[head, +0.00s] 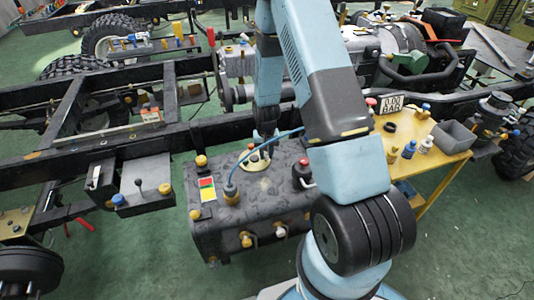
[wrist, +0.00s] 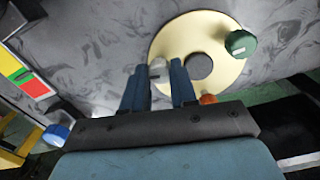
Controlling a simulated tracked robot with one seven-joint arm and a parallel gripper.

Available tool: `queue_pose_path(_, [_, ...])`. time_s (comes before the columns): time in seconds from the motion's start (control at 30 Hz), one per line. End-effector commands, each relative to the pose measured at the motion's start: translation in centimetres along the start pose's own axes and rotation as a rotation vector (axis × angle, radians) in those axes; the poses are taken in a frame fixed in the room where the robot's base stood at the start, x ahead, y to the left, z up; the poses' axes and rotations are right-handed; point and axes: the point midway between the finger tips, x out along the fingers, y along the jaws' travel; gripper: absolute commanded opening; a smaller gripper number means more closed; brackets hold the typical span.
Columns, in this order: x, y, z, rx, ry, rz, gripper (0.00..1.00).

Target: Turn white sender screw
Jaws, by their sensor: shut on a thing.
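The white sender screw (wrist: 157,67) stands at the left edge of a round cream plate (wrist: 187,40) in the wrist view. My gripper (wrist: 160,82) has its two blue-grey fingers around the screw, shut on it. The plate also carries a green screw (wrist: 240,43) at its right and an orange screw (wrist: 207,99) near the gripper body. A dark round centre (wrist: 198,66) sits in the plate. In the head view my gripper (head: 264,148) reaches down to the plate (head: 257,185) on top of the dark tank (head: 235,210); the white screw cannot be made out there.

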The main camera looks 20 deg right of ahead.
Motion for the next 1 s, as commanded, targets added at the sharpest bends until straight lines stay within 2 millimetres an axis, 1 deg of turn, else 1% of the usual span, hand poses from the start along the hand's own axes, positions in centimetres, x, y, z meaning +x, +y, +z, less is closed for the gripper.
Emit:
queue_pose_path(0.23, [-0.07, -0.10, -0.12, -0.054, 0.003, -0.001, 0.00])
queue_pose_path(0.67, [-0.06, -0.09, -0.12, -0.060, 0.003, -0.001, 0.00])
queue_pose_path(0.7, [-0.06, -0.09, -0.12, -0.060, 0.003, -0.001, 0.31])
queue_pose_path(0.93, [-0.03, -0.04, -0.06, -0.059, 0.002, -0.001, 0.53])
queue_pose_path(1.0, [-0.02, -0.03, -0.04, -0.059, 0.001, 0.000, 0.53])
